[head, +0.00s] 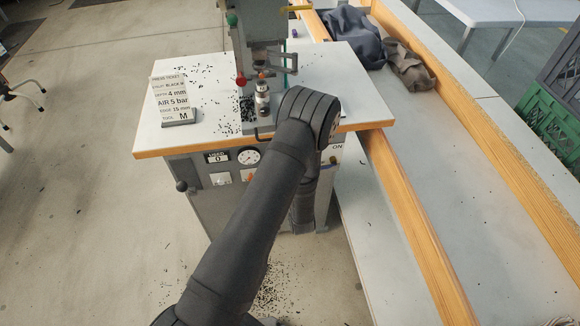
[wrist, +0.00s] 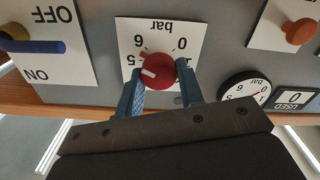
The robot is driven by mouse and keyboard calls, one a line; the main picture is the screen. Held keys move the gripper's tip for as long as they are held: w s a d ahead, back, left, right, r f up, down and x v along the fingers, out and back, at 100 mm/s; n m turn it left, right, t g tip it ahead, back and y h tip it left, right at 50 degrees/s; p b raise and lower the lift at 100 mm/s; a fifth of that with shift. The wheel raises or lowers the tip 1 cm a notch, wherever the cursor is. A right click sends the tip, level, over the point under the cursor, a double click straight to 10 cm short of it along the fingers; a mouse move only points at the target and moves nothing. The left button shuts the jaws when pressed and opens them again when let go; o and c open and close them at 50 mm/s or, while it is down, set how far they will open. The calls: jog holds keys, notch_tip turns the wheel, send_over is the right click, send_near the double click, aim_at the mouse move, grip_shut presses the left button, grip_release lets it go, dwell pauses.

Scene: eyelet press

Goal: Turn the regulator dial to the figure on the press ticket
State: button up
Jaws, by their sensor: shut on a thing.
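The press ticket (head: 172,97) stands on the bench top at the left in the head view and reads AIR 5 bar. The red regulator dial (wrist: 162,70) sits on a white plate (wrist: 192,27) marked in bar, seen upside down in the wrist view. My gripper (wrist: 159,77) has its blue fingers on either side of the dial and is shut on it. The dial's white mark points left, near the 5; its exact setting is hard to tell. Figures beneath the fingers are hidden. In the head view my arm hides the dial and the gripper.
A round pressure gauge (wrist: 247,90) and a USED counter (wrist: 295,98) sit beside the dial plate. A blue ON/OFF lever (wrist: 32,47) and an orange knob (wrist: 298,31) flank it. The press (head: 262,50) stands on the bench above.

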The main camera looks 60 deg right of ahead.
jog(key=n, duration=0.4)
jog(key=shift+f+n, duration=0.1)
jog(key=shift+n, duration=0.3)
dwell(0.4)
jog(key=o, duration=0.9)
jog(key=shift+a, duration=0.1)
jog(key=v, duration=1.7)
jog(key=shift+s+a, duration=0.1)
jog(key=shift+a, duration=0.05)
jog(key=x, duration=1.7)
jog(key=shift+w+d, duration=0.2)
